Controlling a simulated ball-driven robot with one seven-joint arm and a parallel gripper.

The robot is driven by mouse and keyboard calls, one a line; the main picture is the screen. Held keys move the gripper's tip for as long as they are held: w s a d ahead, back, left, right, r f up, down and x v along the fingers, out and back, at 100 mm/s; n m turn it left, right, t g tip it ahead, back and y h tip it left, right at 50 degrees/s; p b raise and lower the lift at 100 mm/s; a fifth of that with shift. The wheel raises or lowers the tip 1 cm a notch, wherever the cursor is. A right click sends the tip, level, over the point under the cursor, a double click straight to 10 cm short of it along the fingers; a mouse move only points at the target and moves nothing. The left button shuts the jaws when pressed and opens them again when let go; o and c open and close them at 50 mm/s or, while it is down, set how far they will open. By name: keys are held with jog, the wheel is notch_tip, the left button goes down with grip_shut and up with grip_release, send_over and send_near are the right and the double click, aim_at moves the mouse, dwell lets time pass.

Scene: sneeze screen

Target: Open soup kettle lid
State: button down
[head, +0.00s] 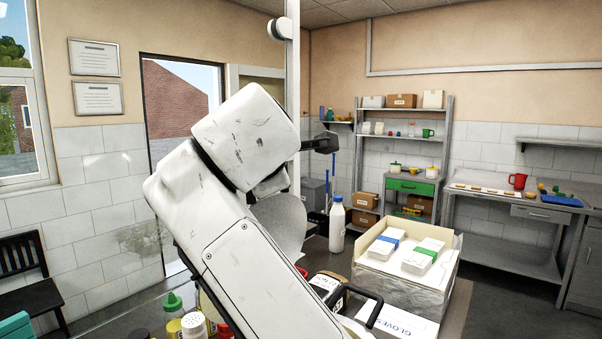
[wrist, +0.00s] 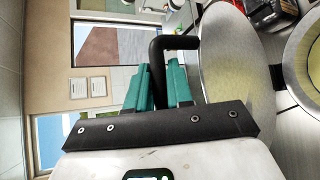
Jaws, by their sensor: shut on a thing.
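My gripper (wrist: 162,82) shows its teal fingers in the wrist view, closed around the black bar handle (wrist: 178,43) of the soup kettle lid. The lid (wrist: 232,65) is a round grey metal disc, partly cut off by the gripper's edge. Beside it at the right edge is the round kettle opening (wrist: 288,65), with a pale rim and yellowish inside; it is partly out of frame. In the head view the lid (head: 287,222) stands tilted up steeply, half hidden behind my white arm.
A white bottle (head: 337,224) stands just right of the lid. An open box with white packs (head: 375,280) and a gloves box (head: 400,326) are on the counter at right. Several condiment bottles (head: 173,303) stand at front left. A vertical post (head: 293,90) rises behind my arm.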

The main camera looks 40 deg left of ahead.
jog(key=shift+a+r+n+h, duration=0.2)
jog(key=shift+a+n+h, duration=0.1)
jog(key=shift+a, duration=1.3)
jog(key=shift+w, duration=0.1)
jog(key=c, duration=1.1)
grip_release()
jog(key=b+v, duration=0.3)
jog(key=v, duration=0.7)
jog(key=shift+s+d+r, duration=0.2)
jog(key=shift+s+d, duration=0.05)
